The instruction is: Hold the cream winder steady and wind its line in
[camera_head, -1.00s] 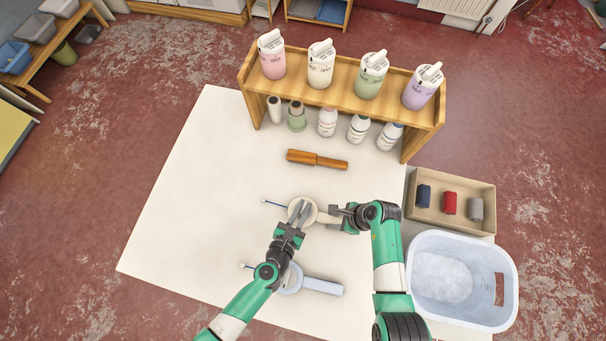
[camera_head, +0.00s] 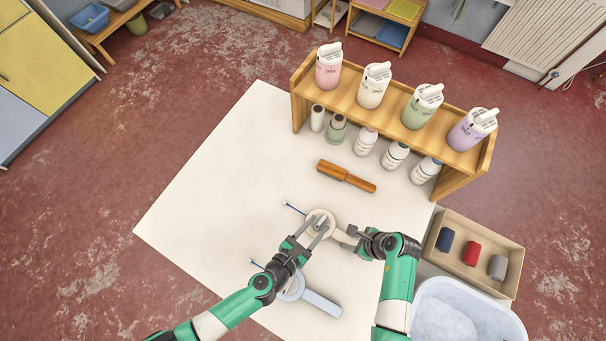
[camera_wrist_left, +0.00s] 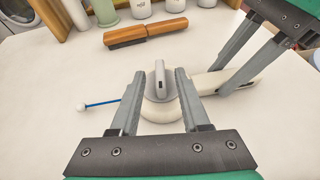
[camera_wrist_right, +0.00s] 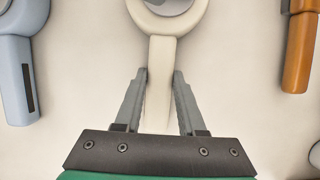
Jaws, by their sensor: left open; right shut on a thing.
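The cream winder (camera_head: 338,236) lies on the white table, its round reel at the left and its handle to the right. A short blue line with a white ball end (camera_head: 285,204) sticks out to the reel's left; it also shows in the left wrist view (camera_wrist_left: 100,103). My right gripper (camera_head: 352,238) is shut on the handle, which runs between its fingers in the right wrist view (camera_wrist_right: 160,85). My left gripper (camera_head: 318,229) is open over the reel. Its fingers stand either side of the grey crank knob (camera_wrist_left: 160,80), with gaps showing.
A pale blue winder (camera_head: 322,303) lies nearer, under my left arm. A wooden-handled brush (camera_head: 346,176) lies beyond, before a bottle shelf (camera_head: 400,118). A box of rolls (camera_head: 448,222) and a basket (camera_head: 500,318) stand right. The table's left side is clear.

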